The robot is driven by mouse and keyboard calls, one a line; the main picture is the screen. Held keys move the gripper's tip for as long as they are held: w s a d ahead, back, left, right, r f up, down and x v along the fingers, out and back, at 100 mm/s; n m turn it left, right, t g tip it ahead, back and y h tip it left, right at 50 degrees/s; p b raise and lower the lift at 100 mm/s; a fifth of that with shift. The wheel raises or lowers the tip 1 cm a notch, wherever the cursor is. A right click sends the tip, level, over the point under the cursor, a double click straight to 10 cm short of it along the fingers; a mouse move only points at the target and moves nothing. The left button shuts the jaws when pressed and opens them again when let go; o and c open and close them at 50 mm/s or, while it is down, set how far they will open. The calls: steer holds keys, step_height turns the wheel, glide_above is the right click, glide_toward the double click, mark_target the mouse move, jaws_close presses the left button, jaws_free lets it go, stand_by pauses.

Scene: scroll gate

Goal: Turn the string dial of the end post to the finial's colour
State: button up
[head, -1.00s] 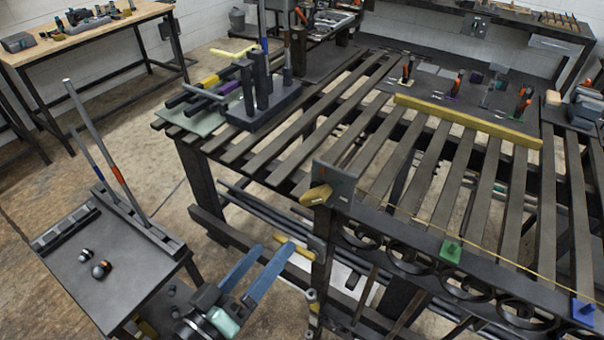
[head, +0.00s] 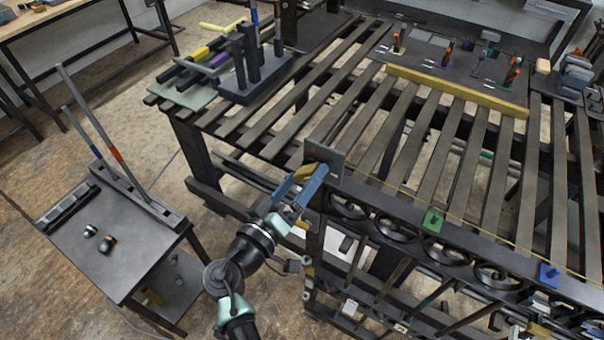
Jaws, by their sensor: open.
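The end post (head: 316,232) stands at the near left corner of the slatted bench. A grey plate (head: 327,157) with a small orange mark is at its top. A yellow knob, apparently the string dial (head: 304,172), sits at the plate's front. My gripper (head: 307,175) is open, its two blue fingers on either side of this knob. I cannot tell whether they touch it. The fingers partly hide the knob and the plate's lower part. A thin yellow string (head: 385,202) runs right from the plate. I cannot make out the finial or its colour for certain.
A green tag (head: 432,221) and a blue tag (head: 548,275) sit along the string, above dark scrolls (head: 403,239). A yellow bar (head: 455,91) lies across the slats. A small dark table (head: 125,247) with two upright rods stands left. Floor is clear between table and bench.

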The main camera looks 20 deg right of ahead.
steer(key=c, duration=1.2)
steer(key=shift+c, duration=0.2)
steer(key=shift+n, duration=0.4)
steer(key=n+b, duration=0.1)
steer(key=n, duration=0.2)
steer(key=shift+n, duration=2.6)
steer(key=o, duration=1.2)
steer(key=shift+o, duration=0.2)
